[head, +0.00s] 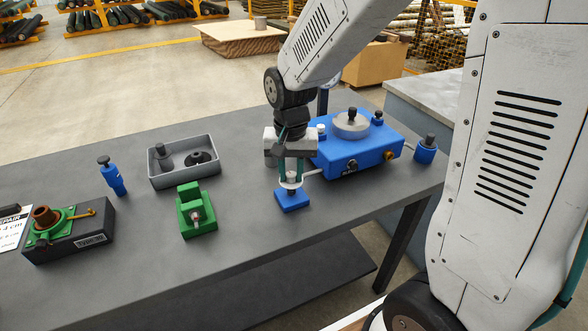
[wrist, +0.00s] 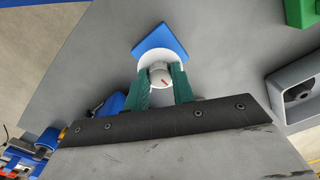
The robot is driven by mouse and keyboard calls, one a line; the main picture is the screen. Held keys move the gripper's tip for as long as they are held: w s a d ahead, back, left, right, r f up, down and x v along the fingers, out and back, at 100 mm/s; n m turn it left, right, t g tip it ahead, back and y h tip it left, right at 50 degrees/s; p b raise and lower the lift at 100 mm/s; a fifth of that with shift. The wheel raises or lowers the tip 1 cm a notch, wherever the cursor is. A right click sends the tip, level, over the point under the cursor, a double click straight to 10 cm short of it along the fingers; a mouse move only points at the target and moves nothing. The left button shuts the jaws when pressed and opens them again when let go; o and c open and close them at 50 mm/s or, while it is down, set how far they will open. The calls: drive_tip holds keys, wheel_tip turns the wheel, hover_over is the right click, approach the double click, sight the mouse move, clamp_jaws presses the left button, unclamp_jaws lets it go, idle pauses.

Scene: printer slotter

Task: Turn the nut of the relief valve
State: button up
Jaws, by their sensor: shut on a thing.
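The relief valve stands on the dark table with a square blue base (head: 292,202), which also shows in the wrist view (wrist: 160,37). A white disc sits above the base. A light round nut (wrist: 161,76) with a small red mark on top shows in the wrist view. My gripper (head: 290,178) points down over the valve. Its green fingers are shut on the nut, one on each side, as the wrist view (wrist: 161,82) shows. The fingers partly hide the nut in the head view.
A blue device (head: 355,155) with a round metal top stands close behind my gripper. A green block (head: 196,211), a grey tray (head: 184,163) with dark parts, a blue valve (head: 112,176) and a dark box (head: 68,236) lie to the left. The table front is clear.

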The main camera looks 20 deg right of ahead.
sight(291, 175)
drive_tip(key=shift+w+m, duration=0.1)
drive_tip(key=shift+m, duration=0.4)
drive_tip(key=o, duration=1)
wheel_tip(291, 175, up, 8)
drive_tip(key=shift+f, duration=0.1)
